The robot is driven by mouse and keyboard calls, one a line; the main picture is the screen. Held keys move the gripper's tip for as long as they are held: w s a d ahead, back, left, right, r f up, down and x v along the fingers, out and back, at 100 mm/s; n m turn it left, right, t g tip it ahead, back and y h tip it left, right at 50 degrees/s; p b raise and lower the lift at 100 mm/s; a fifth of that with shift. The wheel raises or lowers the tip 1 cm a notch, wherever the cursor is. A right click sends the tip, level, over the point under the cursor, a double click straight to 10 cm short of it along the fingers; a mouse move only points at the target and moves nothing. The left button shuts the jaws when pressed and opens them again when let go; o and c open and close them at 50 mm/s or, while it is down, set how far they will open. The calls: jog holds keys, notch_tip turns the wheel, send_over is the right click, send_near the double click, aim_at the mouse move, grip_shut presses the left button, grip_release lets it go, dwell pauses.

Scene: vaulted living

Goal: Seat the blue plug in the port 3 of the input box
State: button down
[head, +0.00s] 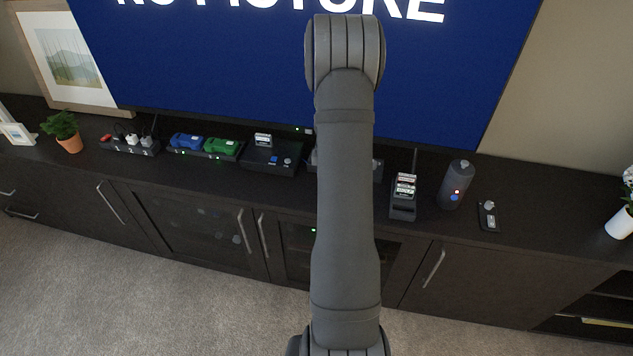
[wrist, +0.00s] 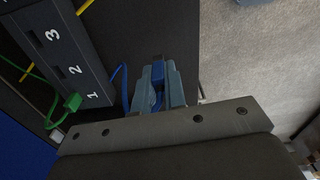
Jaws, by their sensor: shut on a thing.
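The input box (wrist: 90,60) is dark grey, with white numbers 1, 2 and 3 on its face, at the upper left of the wrist view. Port 3 (wrist: 36,39) looks like an empty dark slot beside its number. A green plug (wrist: 72,101) sits at port 1. My gripper (wrist: 158,88) is shut on the blue plug (wrist: 158,72), to the right of the box and apart from it. A blue cable (wrist: 125,88) runs beside the fingers. In the head view my arm hides the gripper, the plug and most of the middle of the cabinet.
Yellow cables (wrist: 84,6) run near the box. The television (head: 230,70) rises behind.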

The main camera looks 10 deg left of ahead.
jog(key=s+d+r, duration=0.2)
jog(key=d+r, duration=0.3)
jog(key=d, duration=0.2)
jog(key=s+d+f+m, duration=0.2)
jog(key=d+f+m, duration=0.1)
jog(key=m, duration=0.6)
jog(key=s+d+f+m, duration=0.2)
jog(key=d+f+m, duration=0.1)
jog(key=m, duration=0.7)
jog(key=w+a+r, duration=0.6)
jog(key=w+a, duration=0.1)
jog(key=w, duration=0.1)
jog(key=w+a+f, duration=0.1)
jog(key=a+f, duration=0.1)
jog(key=a, duration=0.1)
jog(key=a+f, duration=0.2)
jog(key=a, duration=0.2)
jog(key=w+a+f, duration=0.1)
jog(key=a+f, duration=0.1)
jog(key=a, duration=0.1)
jog(key=shift+w+a+f, duration=0.25)
jog(key=shift+w+f, duration=0.1)
jog(key=shift+w+a+f, duration=0.15)
jog(key=shift+a+f, duration=0.15)
jog(key=shift+a, duration=0.15)
jog(key=shift+f, duration=1.9)
